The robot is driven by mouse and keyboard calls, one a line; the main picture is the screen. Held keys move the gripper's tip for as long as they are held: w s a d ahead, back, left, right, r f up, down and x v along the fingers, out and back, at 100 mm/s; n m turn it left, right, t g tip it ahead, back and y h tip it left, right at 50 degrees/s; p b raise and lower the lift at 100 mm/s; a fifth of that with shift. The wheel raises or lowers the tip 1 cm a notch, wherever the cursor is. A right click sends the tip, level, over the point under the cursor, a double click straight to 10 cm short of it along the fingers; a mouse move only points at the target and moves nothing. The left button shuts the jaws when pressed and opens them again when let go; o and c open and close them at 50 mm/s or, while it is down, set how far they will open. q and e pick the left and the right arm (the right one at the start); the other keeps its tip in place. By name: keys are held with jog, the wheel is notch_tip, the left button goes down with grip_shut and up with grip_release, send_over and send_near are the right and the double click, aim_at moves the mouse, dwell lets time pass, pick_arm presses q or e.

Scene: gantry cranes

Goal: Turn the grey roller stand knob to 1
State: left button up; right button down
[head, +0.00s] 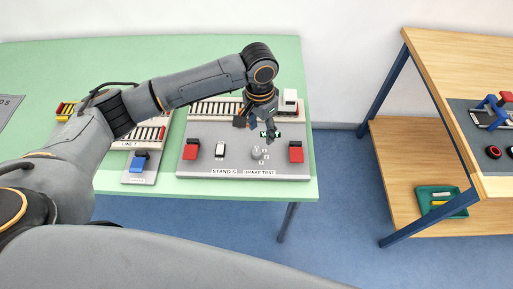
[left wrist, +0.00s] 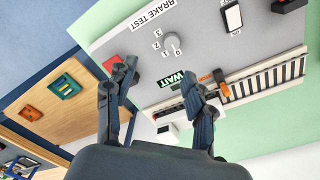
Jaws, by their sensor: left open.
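The grey knob (head: 257,153) sits on the grey panel of the roller stand (head: 235,163), labelled STAND 5 and BRAKE TEST. In the left wrist view the round knob (left wrist: 171,42) has the digits 0, 1, 2 and 3 around one side. I cannot tell which digit it points to. My left gripper (head: 257,127) hangs over the stand, behind the knob and near the WAIT display (head: 271,135). In the left wrist view its two fingers (left wrist: 158,76) are apart and empty, not touching the knob. My right gripper is not in view.
Red blocks stand left (head: 192,149) and right (head: 296,152) on the panel, with a white switch (head: 220,150) between. A second unit with a blue block (head: 138,163) is to the left. A wooden bench (head: 420,150) stands apart at right.

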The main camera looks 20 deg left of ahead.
aim_at(256, 152)
pick_arm(q)
jog(key=f, duration=0.4)
jog(key=a+f+p, duration=0.1)
jog(key=f, duration=0.3)
jog(key=w+f+p, duration=0.1)
jog(key=f, duration=0.3)
jog(key=shift+a+f, duration=0.15)
jog(key=shift+a, duration=0.2)
jog(key=shift+c, duration=0.4)
grip_shut()
